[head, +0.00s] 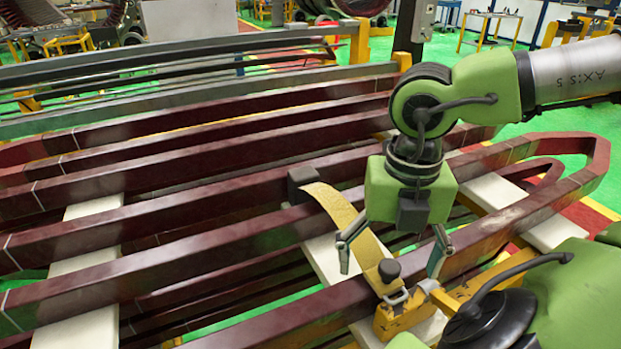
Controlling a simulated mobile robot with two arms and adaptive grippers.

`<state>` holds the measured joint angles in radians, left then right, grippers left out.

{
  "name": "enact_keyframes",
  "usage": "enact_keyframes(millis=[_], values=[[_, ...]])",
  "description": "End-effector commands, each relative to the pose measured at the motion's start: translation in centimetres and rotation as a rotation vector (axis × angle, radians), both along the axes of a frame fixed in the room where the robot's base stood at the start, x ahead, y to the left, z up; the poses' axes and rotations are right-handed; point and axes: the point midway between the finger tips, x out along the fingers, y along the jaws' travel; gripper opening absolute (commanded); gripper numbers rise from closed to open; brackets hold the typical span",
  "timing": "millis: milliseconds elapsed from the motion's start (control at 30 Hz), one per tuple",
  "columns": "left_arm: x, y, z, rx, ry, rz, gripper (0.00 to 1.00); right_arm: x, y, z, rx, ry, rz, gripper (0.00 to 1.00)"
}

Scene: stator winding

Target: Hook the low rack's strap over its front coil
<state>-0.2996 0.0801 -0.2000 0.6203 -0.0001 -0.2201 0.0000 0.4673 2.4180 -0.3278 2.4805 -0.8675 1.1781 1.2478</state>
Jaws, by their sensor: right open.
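The yellow strap (338,212) runs from a black block (303,184) on the coils down to the front. Its lower end carries a black knob (389,269) and lies across the front coil (300,316), a dark red bar, in the picture. A metal buckle (397,299) sits beside it at a yellow bracket (400,318) on the rack. I cannot tell if the strap is hooked there. My right gripper (391,268) is open, pointing down, with one finger on each side of the strap's lower end. Contact cannot be told. My left gripper is not in view.
Several more dark red coils (200,185) lie side by side behind the front one, on white supports (95,205). Grey bars (200,95) lie farther back. A dark post (410,25) stands behind my right arm. Green floor shows beyond.

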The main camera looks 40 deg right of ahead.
Motion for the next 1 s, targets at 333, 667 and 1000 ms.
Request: enact_keyframes(millis=[333, 667, 1000], values=[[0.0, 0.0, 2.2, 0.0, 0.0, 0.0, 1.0, 0.0, 0.0, 3.2, -0.001, -0.002, -0.001, 0.83], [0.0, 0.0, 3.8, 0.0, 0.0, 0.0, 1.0, 0.0, 0.0, 5.6, -0.001, -0.002, 0.0, 0.83], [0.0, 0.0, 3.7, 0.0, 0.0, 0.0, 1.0, 0.0, 0.0, 5.6, -0.001, -0.001, 0.0, 0.83]])
